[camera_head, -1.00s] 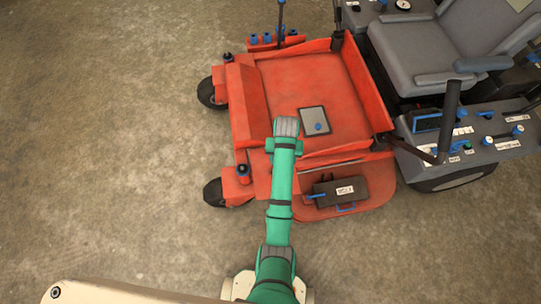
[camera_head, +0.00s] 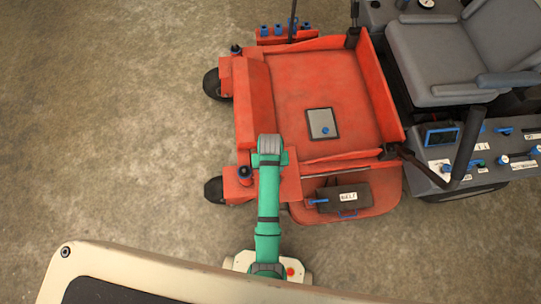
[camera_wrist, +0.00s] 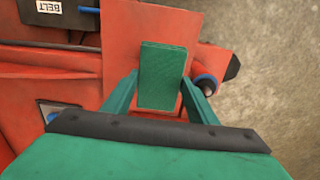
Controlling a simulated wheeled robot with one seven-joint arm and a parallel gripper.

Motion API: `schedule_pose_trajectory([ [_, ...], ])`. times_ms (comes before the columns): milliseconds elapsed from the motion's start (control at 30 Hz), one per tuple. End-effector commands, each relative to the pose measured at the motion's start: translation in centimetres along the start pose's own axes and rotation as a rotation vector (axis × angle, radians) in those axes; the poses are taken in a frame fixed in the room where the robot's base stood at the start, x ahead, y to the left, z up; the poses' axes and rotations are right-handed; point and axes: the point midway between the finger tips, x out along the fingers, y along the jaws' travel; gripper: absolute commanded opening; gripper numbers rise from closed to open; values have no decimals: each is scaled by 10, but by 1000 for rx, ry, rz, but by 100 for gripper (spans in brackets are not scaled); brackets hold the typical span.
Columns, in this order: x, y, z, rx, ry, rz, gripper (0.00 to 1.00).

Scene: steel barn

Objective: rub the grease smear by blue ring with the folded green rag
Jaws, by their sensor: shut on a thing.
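My gripper (camera_wrist: 161,98) is shut on the folded green rag (camera_wrist: 162,72), a flat rectangular pad between its two fingers over the red deck. A dark post with a blue ring (camera_wrist: 206,82) stands just right of the rag in the wrist view. A ringed post (camera_head: 244,172) also shows left of my arm's end in the head view. The rag is hidden under my arm there. I cannot make out a grease smear in either view. I cannot tell whether the rag touches the deck.
The red mower deck (camera_head: 300,85) carries a grey plate with a blue knob (camera_head: 323,125). A dark box labelled BELT (camera_head: 345,197) lies right of my arm. The seat (camera_head: 430,50) and control panel (camera_head: 465,160) are farther right. Bare floor is open at left.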

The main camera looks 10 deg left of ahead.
Motion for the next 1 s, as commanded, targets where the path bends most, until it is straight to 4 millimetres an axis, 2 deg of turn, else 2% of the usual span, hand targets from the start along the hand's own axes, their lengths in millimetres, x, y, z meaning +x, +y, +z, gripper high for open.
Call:
schedule_pose_trajectory([
  [767,65,0,0,1,-2,0,35],
  [867,80,1,0,2,-3,0,35],
  [900,74,5,0,3,2,0,32],
  [1000,76,13,2,2,-1,0,32],
])
